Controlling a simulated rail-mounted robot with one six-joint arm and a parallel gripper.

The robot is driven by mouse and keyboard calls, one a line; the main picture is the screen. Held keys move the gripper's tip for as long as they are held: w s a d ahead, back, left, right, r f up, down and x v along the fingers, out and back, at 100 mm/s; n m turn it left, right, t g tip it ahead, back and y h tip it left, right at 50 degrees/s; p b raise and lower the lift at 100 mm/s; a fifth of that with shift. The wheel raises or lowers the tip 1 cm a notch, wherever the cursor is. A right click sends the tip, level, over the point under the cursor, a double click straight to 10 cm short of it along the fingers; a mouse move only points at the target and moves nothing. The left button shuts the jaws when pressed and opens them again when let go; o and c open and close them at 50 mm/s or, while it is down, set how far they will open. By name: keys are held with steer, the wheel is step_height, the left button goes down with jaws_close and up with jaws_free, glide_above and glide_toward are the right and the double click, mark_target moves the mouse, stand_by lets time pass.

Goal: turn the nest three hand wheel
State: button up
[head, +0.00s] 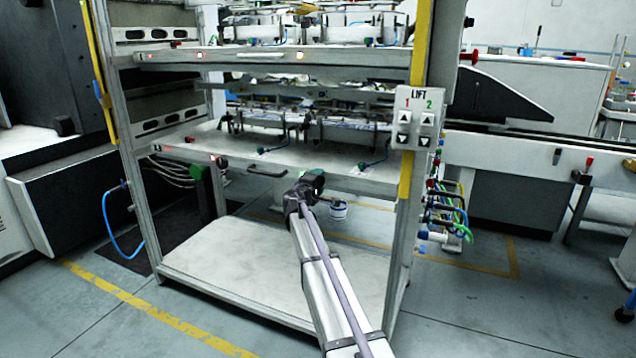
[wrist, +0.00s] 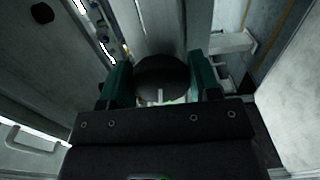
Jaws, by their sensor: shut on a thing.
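My gripper (head: 314,182) is at the front edge of the lower loaded shelf in the head view, right of its middle. In the wrist view, the two green fingers of my gripper (wrist: 161,76) are shut on a dark round hand wheel (wrist: 160,72), one finger on each side. Only part of the wheel shows there; my gripper body covers its near side. In the head view the held wheel is hidden behind my gripper. No nest number can be read beside it.
The lower shelf (head: 240,143) carries several label nests and has a dark knob (head: 221,162) at its front left. A lift panel (head: 418,118) is on the yellow-edged right post. The bottom shelf (head: 235,262) is bare.

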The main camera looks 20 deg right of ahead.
steer(key=o, duration=0.9)
steer(key=v, duration=1)
steer(key=shift+s+a, duration=0.25)
steer(key=shift+a, duration=0.1)
